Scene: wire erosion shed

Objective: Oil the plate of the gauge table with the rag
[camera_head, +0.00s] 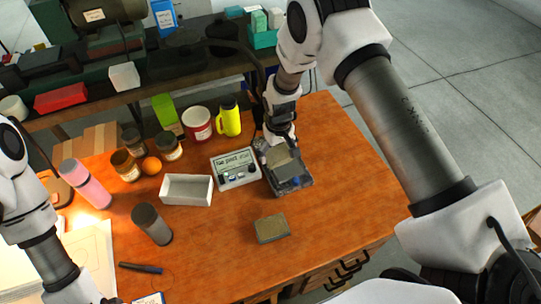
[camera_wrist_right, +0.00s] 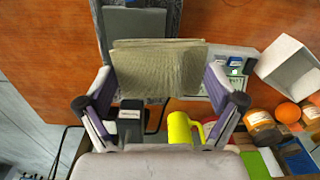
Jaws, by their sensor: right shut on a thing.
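My right gripper (camera_wrist_right: 160,76) is shut on a folded tan rag (camera_wrist_right: 158,62), which spans the space between its fingers in the right wrist view. In the head view my right gripper (camera_head: 280,138) is over the far side of the gauge table (camera_head: 300,187), and the rag (camera_head: 284,161) is at its plate. The plate (camera_wrist_right: 135,22) shows flat and grey beyond the rag in the wrist view. Whether the rag touches it I cannot tell. My left arm comes in at the left of the head view, but its gripper is out of frame.
A display unit (camera_head: 235,168) stands just left of the gauge table. The table's right side is clear.

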